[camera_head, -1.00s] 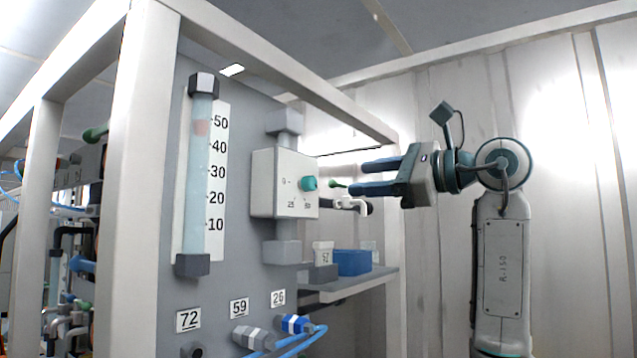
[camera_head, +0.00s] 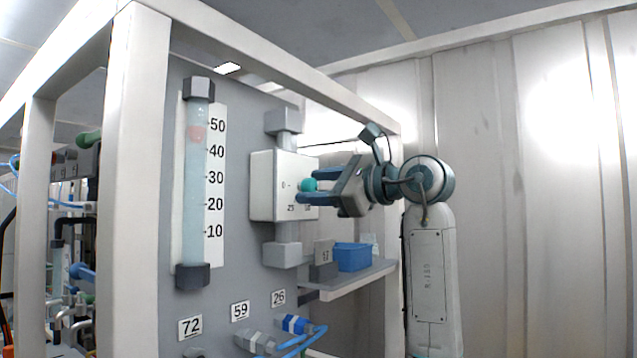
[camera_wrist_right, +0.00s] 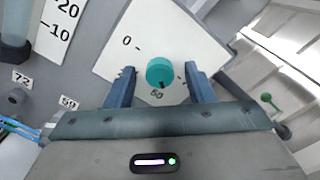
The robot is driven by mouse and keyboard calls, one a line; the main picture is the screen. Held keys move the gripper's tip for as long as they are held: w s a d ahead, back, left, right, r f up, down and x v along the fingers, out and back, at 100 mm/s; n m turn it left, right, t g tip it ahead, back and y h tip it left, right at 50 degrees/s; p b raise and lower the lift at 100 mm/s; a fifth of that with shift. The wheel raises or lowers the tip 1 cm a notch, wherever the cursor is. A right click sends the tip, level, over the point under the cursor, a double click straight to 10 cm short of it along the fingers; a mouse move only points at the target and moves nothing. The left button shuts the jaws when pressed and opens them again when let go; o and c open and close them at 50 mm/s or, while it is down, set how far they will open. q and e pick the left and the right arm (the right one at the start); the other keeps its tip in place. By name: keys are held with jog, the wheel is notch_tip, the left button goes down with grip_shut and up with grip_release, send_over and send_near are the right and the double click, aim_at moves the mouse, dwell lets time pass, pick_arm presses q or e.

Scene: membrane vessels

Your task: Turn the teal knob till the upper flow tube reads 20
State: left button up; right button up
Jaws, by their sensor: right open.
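The teal knob (camera_head: 308,185) sits on the white valve box (camera_head: 268,185), which is marked 0, 25 and 50. My right gripper (camera_head: 308,188) is open, with its blue fingers on either side of the knob. In the right wrist view the knob (camera_wrist_right: 160,72) lies between the two finger tips (camera_wrist_right: 161,72), and a gap shows on both sides. The upper flow tube (camera_head: 198,200) stands upright left of the box. Its reddish float (camera_head: 196,133) is between 40 and 50 on the scale (camera_head: 216,180), nearer 50. My left gripper is out of view.
Tags 72 (camera_head: 190,327), 59 (camera_head: 240,310) and 26 (camera_head: 278,298) are below the tube and box. A shelf (camera_head: 345,284) at right holds a blue bin (camera_head: 352,257). A white frame post (camera_head: 135,180) stands at left.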

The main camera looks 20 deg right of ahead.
jog(key=c, duration=1)
jog(key=m+b, duration=0.1)
jog(key=m, duration=0.4)
jog(key=shift+f+m, duration=0.1)
jog(key=shift+m, duration=0.2)
jog(key=m+b, duration=0.1)
jog(key=m, duration=0.4)
jog(key=shift+m, duration=0.4)
jog(key=o, duration=1)
